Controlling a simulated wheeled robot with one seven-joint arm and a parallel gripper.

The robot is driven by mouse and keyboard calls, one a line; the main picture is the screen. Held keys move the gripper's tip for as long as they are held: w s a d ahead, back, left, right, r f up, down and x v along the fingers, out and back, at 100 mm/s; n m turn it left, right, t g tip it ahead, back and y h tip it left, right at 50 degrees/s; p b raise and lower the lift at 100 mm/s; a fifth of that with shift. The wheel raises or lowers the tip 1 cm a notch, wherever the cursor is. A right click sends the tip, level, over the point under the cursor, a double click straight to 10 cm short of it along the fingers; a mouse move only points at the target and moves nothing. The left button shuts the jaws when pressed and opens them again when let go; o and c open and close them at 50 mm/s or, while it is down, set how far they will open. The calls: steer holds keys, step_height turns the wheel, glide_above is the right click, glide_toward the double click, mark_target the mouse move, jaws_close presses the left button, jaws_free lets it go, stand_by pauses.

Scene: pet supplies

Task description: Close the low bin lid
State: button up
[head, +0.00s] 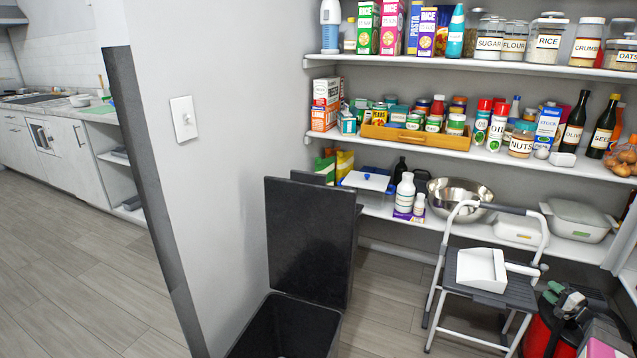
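The low bin (285,332) is black and stands on the floor by the end of the grey wall, at the bottom of the head view. Its top is open and the dark inside shows; the picture's lower edge cuts off its front. The black lid (308,240) stands nearly upright at the back of the bin, so the bin is open. A second dark panel shows just behind the lid's top; I cannot tell what it belongs to. My gripper is not in view.
A grey wall (215,130) with a light switch stands left of the bin. Full pantry shelves (480,65) stand behind. A step stool (485,270) with a white scoop-like item on it stands to the right, beside a red container (538,338). Floor shows between bin and stool.

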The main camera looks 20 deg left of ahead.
steer(key=w+a+r+n+g+y, duration=0.1)
steer(key=w+a+r+n+g, duration=0.2)
steer(key=a, duration=0.5)
steer(key=a+r+n+g, duration=0.2)
steer(key=a+r+n, duration=0.1)
steer(key=a+r, duration=0.4)
steer(key=w+a+r+n+g+y, duration=0.1)
steer(key=w+a+r+n+g, duration=0.15)
steer(key=a, duration=0.65)
steer(key=s+a+r+n+g+h, duration=0.1)
steer(key=s+a+r+n+g, duration=0.15)
steer(key=a+r, duration=0.4)
steer(key=s+a+r+n+g+h, duration=0.1)
steer(key=a+r+n+g, duration=0.15)
steer(key=a, duration=0.75)
steer(key=s+a+r+n+g+h, duration=0.1)
steer(key=a+r+n, duration=0.2)
steer(key=a+r, duration=0.35)
steer(key=n+h, duration=0.7)
steer(key=n, duration=0.4)
glide_toward(308, 173)
steer(key=shift+w+a+r+g, duration=0.15)
steer(key=shift+w+g, duration=0.1)
steer(key=shift+w, duration=0.25)
steer(key=shift+a+f, duration=0.15)
steer(key=shift+f, duration=0.15)
steer(key=x, duration=1)
steer(key=shift+f, duration=0.1)
steer(key=shift+c, duration=0.3)
